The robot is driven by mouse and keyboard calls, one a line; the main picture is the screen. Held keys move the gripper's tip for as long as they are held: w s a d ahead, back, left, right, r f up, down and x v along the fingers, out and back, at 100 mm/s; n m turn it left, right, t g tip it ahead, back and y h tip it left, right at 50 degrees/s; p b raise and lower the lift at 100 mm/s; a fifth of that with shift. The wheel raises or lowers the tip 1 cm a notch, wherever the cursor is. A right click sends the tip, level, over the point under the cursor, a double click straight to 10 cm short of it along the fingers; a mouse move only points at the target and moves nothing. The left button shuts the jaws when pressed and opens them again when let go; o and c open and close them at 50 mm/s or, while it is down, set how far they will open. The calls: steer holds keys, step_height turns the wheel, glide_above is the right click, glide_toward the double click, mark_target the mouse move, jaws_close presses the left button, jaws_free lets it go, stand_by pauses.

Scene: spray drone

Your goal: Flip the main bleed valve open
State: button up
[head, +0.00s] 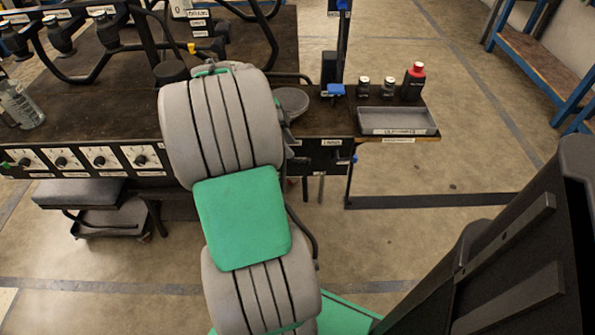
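No label that I can read names the main bleed valve. A small blue handle (334,90) sits on the bench beside a dark upright post, just right of my arm. Another small blue part (354,158) is on the bench's front edge, by a black panel (322,156) with white labels. A small yellow part (192,47) shows on the bench behind my arm. I cannot tell which of these is the valve. My arm's grey and green links cross the middle of the view and hide part of the bench. My gripper does not show.
The dark workbench (85,95) carries black hoses, a clear bottle (20,106) and a row of front knobs (100,157). A grey tray (397,121), two small dark bottles and a red-capped bottle (413,82) stand right. A stool (78,193) is below left.

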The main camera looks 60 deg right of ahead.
mark_target(300, 160)
steer(key=b+x, duration=0.1)
steer(key=x, duration=0.6)
steer(key=shift+d+b, duration=0.1)
steer(key=shift+b, duration=0.2)
steer(key=shift+c, duration=0.4)
jaws_close()
